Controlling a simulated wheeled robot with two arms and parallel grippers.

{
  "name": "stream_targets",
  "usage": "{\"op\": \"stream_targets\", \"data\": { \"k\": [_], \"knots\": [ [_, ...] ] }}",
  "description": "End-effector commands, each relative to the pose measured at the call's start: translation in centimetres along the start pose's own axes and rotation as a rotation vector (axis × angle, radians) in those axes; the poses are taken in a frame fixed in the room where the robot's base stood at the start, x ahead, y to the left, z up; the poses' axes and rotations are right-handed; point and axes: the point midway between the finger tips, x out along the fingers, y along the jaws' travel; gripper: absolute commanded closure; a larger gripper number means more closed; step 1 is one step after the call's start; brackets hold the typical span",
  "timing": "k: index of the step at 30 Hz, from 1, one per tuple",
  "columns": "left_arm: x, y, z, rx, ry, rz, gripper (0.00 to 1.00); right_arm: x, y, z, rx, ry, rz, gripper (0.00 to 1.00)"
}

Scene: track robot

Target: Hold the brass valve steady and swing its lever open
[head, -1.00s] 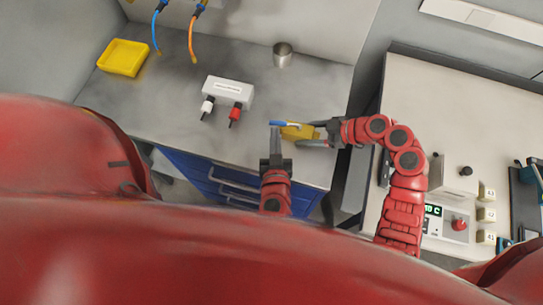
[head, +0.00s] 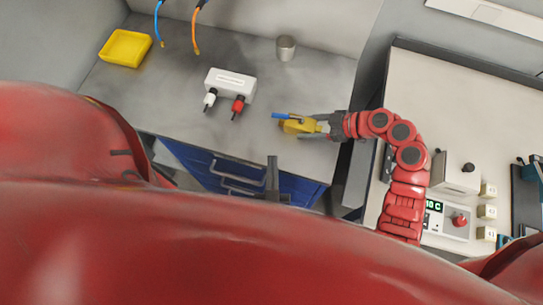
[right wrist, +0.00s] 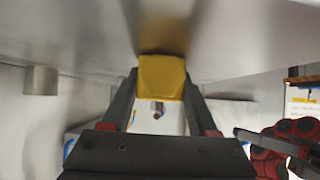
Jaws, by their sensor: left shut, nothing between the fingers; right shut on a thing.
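The brass valve (head: 300,126) is a yellow block near the right front of the grey bench. Its blue lever (head: 282,116) points left in the head view, along the valve's far side. My right gripper (head: 318,126) comes in from the right and is shut on the valve body. In the right wrist view the valve's yellow end (right wrist: 161,78) sits between the two dark fingers. My left gripper (head: 272,166) is shut and empty, in front of the bench edge, apart from the valve and lever. It also shows at the right of the right wrist view (right wrist: 242,134).
A white box (head: 230,84) with white and red plugs stands left of the valve. A metal cup (head: 286,48) and a yellow tray (head: 125,48) stand further back. Blue drawers (head: 232,178) are below the front edge. The bench between box and valve is clear.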

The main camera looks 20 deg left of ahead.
Motion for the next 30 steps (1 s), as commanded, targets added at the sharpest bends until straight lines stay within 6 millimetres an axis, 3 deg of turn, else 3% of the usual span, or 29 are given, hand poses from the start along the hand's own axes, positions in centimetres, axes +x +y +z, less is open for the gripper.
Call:
{"op": "stream_targets", "data": {
  "k": [14, 15, 18, 20, 30],
  "knots": [
    [-0.94, -0.25, 0.01, 0.001, -0.001, -0.003, 1.0, -0.03, 0.03, -0.11, -0.001, 0.002, 0.001, 1.0],
    [-0.94, -0.25, 0.01, 0.001, -0.001, -0.003, 1.0, -0.03, 0.03, -0.11, -0.001, 0.002, 0.001, 0.33],
    [-0.93, -0.24, 0.01, 0.001, -0.001, -0.002, 1.0, -0.03, 0.03, -0.1, -0.001, 0.002, 0.001, 0.15],
    [-0.93, -0.24, 0.01, 0.001, -0.001, -0.002, 1.0, -0.03, 0.03, -0.09, -0.001, 0.002, 0.001, 0.05],
    [-0.93, -0.23, 0.02, 0.001, -0.001, -0.002, 1.0, -0.37, 0.07, -0.07, 0.0, 0.002, 0.002, 0.05]
  ]
}}
